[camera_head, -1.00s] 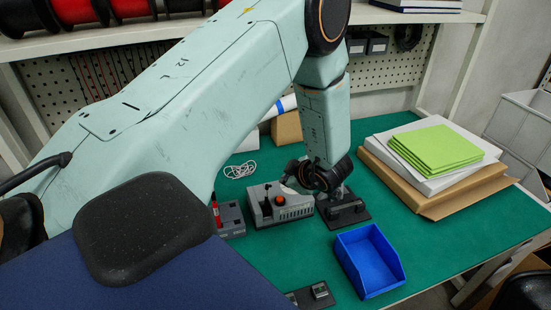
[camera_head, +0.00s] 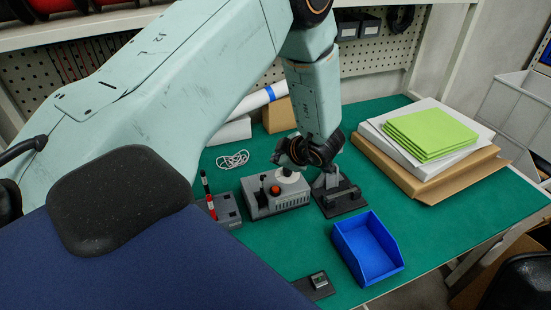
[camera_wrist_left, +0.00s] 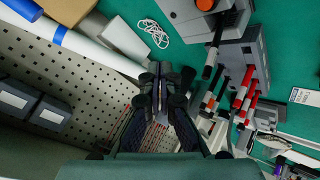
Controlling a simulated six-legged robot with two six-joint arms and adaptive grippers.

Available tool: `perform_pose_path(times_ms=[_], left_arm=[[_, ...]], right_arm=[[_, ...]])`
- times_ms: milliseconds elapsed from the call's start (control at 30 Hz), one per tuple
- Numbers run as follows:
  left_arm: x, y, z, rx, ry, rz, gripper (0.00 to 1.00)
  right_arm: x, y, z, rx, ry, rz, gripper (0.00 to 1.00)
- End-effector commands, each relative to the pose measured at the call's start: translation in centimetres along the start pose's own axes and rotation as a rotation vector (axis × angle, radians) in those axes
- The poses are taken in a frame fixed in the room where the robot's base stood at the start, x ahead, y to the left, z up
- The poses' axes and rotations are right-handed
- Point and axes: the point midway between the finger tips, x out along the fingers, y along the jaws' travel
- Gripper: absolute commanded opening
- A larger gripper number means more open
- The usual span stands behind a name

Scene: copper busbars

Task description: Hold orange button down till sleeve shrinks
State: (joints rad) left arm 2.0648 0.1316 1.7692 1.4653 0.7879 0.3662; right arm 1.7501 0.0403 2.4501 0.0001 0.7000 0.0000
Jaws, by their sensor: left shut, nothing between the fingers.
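The orange button (camera_head: 275,188) sits on top of a grey box-shaped device (camera_head: 282,206) on the green table. The button also shows at the top edge of the wrist view (camera_wrist_left: 205,4). My left gripper (camera_head: 285,155) is above and behind the button, apart from it. In the wrist view its fingers (camera_wrist_left: 160,72) are closed together with nothing between them. A pale round part (camera_head: 289,176) of the device shows just below the gripper. I cannot make out the sleeve. My right gripper is not in view.
A dark stand (camera_head: 340,195) is right of the device, and a grey holder with red-and-black tools (camera_head: 222,208) is left. A blue tray (camera_head: 368,250) is in front. A white cable (camera_head: 232,160) and green sheets on boxes (camera_head: 432,135) lie farther off.

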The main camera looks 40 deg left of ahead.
Motion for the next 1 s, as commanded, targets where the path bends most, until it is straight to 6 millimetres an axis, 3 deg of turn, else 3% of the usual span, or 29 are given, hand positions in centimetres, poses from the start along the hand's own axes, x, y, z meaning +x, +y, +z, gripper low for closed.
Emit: perform_pose_path(times_ms=[1000], left_arm=[[6.4, -4.3, 4.2, 0.000, 0.000, -0.001, 0.00]], right_arm=[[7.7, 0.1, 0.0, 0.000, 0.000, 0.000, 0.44]])
